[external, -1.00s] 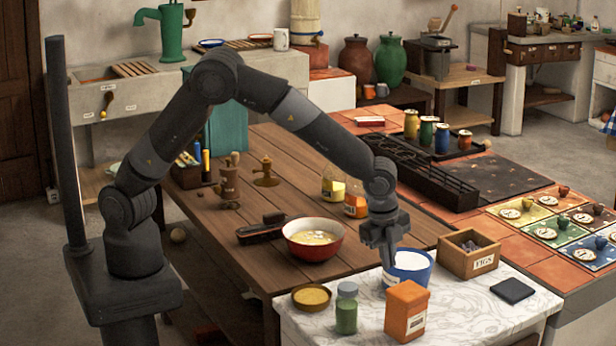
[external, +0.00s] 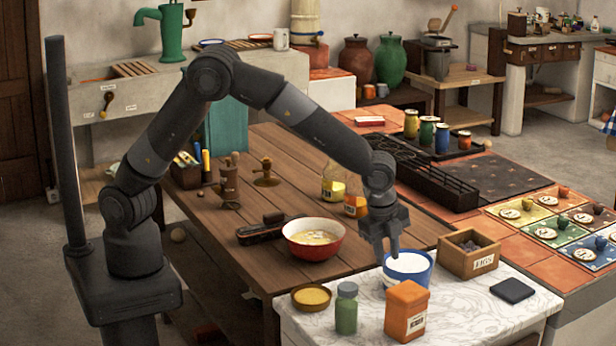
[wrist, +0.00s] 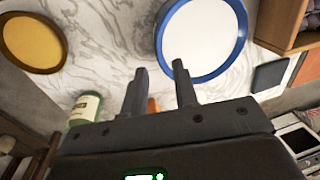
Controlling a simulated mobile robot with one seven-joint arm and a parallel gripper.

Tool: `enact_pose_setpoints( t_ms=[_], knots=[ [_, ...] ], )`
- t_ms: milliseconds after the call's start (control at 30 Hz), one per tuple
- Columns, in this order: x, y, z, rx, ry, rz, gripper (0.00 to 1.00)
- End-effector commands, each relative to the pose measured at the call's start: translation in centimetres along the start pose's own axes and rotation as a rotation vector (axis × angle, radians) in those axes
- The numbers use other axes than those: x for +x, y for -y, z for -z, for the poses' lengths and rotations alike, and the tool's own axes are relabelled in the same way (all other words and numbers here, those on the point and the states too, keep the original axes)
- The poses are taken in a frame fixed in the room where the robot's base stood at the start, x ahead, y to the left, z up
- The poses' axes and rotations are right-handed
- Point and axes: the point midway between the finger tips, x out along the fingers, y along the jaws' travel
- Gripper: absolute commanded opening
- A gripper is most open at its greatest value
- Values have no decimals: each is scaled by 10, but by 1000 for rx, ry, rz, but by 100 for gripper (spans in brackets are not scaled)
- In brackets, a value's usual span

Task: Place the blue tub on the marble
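The blue tub (external: 420,276), with white contents, stands upright on the white marble top (external: 465,312), between the orange box and the wooden crate. In the wrist view, the blue-rimmed tub (wrist: 203,38) sits on the veined marble (wrist: 112,40). My gripper (external: 387,257) is at the tub's left side, around rim height. In the wrist view, my gripper's (wrist: 161,70) fingers are apart with nothing held between them. The right fingertip overlaps the tub's rim in the picture; I cannot tell whether it touches.
On the marble are an orange box (external: 406,312), a green jar (external: 346,312), a yellow-filled bowl (external: 311,298), a crate (external: 469,258) and a dark pad (external: 512,290). A red bowl (external: 313,249) stands on the wooden table beside it.

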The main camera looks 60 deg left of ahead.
Motion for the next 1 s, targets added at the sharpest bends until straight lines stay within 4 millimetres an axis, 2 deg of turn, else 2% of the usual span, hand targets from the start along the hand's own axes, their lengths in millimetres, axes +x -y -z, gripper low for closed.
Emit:
enact_pose_setpoints(
  t_ms=[200, 400, 733, 867, 1000],
  knots=[
    [-49, 0, 0, -1, -3, 2, 27],
    [-84, 1, 0, -1, -2, 2, 27],
    [-103, 1, -4, -12, -3, 1, 27],
    [-119, 6, -32, -93, -19, 5, 27],
    [-152, 8, -90, -263, -53, 15, 27]
  ],
)
